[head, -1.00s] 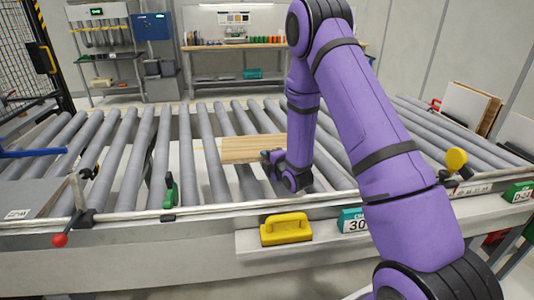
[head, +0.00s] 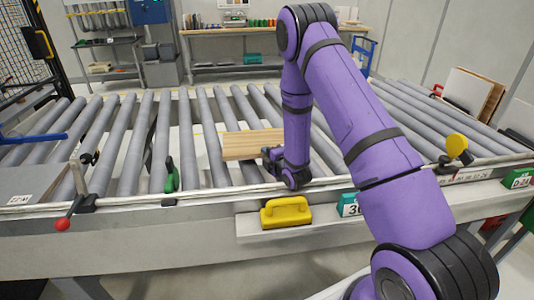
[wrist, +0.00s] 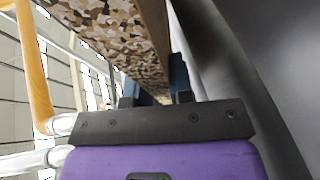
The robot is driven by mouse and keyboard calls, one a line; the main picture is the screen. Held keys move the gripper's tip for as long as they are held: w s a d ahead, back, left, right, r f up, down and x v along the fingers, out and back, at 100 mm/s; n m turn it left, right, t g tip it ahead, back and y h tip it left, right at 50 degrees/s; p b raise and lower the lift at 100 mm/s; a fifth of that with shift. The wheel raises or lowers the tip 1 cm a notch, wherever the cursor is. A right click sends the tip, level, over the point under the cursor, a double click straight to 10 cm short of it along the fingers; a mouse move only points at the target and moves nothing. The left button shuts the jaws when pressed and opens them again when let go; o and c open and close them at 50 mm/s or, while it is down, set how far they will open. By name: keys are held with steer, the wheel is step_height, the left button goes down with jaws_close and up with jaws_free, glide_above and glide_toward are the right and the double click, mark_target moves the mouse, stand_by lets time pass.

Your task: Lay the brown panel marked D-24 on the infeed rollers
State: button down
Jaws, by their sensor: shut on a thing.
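A light brown wood-grain panel (head: 250,144) is over the grey rollers (head: 213,135), left of my arm in the head view. It looks about level; I cannot tell whether it touches the rollers. No D-24 mark is readable on it. My gripper (head: 272,156) is shut on the panel's near right end, low by the front rail. In the wrist view the fingers of my gripper (wrist: 152,92) are on either side of the panel's speckled chipboard face (wrist: 115,30), which runs away upward.
A yellow-handled block (head: 286,212) sits on the front ledge beside a teal number tag (head: 349,205). A green clamp (head: 172,180) and a red-knobbed lever (head: 64,222) stand on the front rail at left. More panels (head: 473,92) stand at the back right. Rollers left of the panel are clear.

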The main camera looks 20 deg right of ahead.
steer(key=shift+r, duration=0.1)
jaws_free()
stand_by(0.4)
